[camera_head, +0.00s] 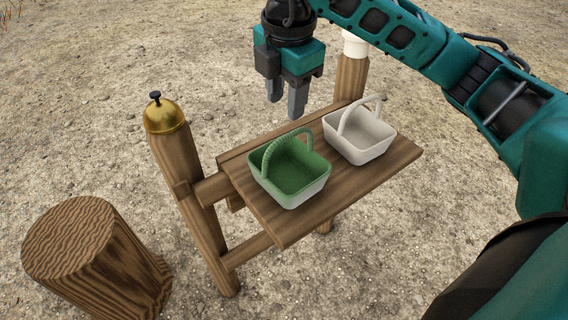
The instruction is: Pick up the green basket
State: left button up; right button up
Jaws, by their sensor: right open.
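The green basket (296,172) stands upright on a small wooden table. It has a green inside and handle, and its lower outside is white. It looks empty. My right gripper (284,104) points down, open and empty, above and behind the basket in the picture, apart from it. My left gripper is not in view.
A white basket (359,150) with a raised handle stands right of the green one on the wooden table (285,226). A golden bell (163,115) tops a post at the left. A wooden stump (96,262) stands at lower left. Bare ground surrounds the table.

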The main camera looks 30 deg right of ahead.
aim_at(289, 134)
jog(key=f, duration=0.4)
jog(key=w+d+f, duration=0.1)
jog(key=f, duration=0.3)
jog(key=w+d+f, duration=0.1)
jog(key=f, duration=0.3)
jog(key=shift+f, duration=0.2)
jog(key=shift+b, duration=0.3)
grip_shut()
jog(key=shift+r, duration=0.1)
